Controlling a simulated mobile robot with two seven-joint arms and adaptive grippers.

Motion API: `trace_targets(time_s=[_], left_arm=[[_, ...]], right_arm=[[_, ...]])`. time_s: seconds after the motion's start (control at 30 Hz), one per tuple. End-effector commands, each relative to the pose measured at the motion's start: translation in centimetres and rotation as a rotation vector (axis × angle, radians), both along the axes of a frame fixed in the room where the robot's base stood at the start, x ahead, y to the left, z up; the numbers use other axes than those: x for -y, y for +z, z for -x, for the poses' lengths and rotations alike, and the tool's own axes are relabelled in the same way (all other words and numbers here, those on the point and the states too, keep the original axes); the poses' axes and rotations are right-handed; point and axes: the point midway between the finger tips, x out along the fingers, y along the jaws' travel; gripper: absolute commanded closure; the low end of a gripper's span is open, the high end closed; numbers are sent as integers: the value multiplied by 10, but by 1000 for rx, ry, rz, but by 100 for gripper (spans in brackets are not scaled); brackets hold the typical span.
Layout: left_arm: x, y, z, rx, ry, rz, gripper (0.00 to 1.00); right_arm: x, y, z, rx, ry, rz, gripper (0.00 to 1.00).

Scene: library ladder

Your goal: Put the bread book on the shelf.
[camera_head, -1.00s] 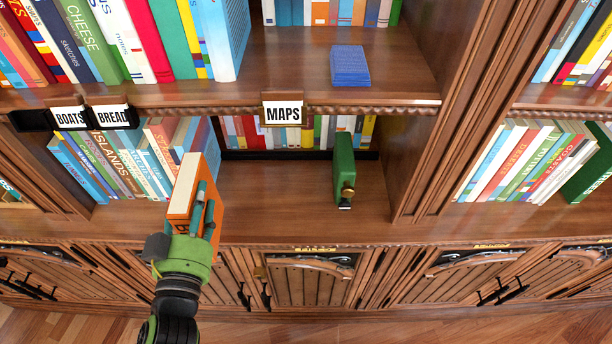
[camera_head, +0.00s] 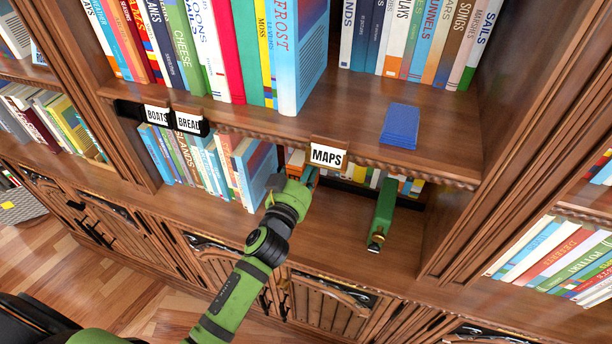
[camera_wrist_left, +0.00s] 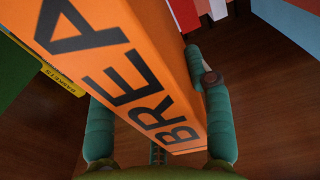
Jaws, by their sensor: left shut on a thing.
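The orange bread book (camera_wrist_left: 130,75) fills the middle of the left wrist view, with large dark letters "BREA" on its spine. My left gripper (camera_wrist_left: 158,118) is shut on it, with one teal finger on each side. In the head view the gripper (camera_head: 304,180) reaches into the lower shelf (camera_head: 335,225) beneath the MAPS label. Only a small orange part of the book (camera_head: 295,158) shows there, just right of a row of books; the rest is hidden by the gripper and shelf edge. A BREAD label (camera_head: 189,123) hangs on the shelf edge above the row. My right gripper is not in view.
A row of books (camera_head: 215,165) stands left of my gripper. A green upright block (camera_head: 384,212) with a metal fitting stands to the right, with bare shelf between. The upper shelf edge (camera_head: 400,168) overhangs the gripper. A blue item (camera_head: 399,126) lies above.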

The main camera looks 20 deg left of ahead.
Motion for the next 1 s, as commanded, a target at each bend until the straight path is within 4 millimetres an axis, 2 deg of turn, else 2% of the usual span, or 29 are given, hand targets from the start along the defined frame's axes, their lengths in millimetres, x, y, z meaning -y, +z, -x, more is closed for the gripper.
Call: trace_targets(time_s=[0.07,0.2,0.3,0.73,0.77,0.8,0.83,1.0], left_arm=[[0,-4,-2,4,0,2,100],[0,-26,-1,1,1,4,100],[0,-36,-2,5,0,2,100],[0,-43,-1,5,-1,1,100],[0,-45,-1,0,0,1,46],[0,-44,-1,0,0,1,30],[0,-44,-1,0,0,1,26],[0,-44,-1,-1,0,1,26]], right_arm=[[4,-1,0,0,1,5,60],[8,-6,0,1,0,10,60],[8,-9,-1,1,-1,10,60],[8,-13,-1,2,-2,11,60],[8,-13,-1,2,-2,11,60],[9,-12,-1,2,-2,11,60],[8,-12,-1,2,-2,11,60],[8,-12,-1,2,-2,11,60]])
